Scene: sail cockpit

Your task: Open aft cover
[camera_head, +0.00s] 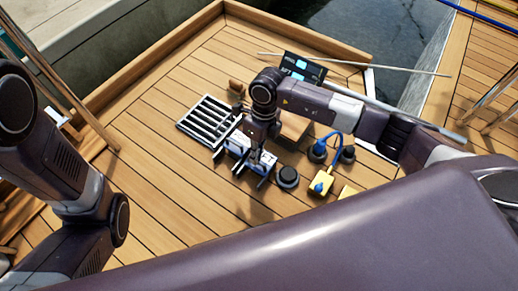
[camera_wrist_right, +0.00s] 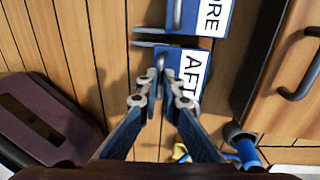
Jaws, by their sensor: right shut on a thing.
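The aft cover (camera_head: 268,160) is a small blue panel with a white label, on the wooden deck in the middle of the head view. In the right wrist view the aft cover (camera_wrist_right: 190,77) shows large at the centre, its label partly reading "AFT". My right gripper (camera_head: 252,168) reaches down over it. In the wrist view my right gripper (camera_wrist_right: 158,82) is shut on the grey handle (camera_wrist_right: 160,62) at the cover's left edge. I cannot tell whether the cover is lifted. My left arm shows at the left, but its gripper is out of view.
A fore cover (camera_wrist_right: 203,15) lies beside the aft one. A grating (camera_head: 208,121), a round black knob (camera_head: 287,177), a wooden box (camera_head: 295,127), a blue hose (camera_head: 334,135) and a yellow block (camera_head: 321,183) stand close by. Deck at the left is clear.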

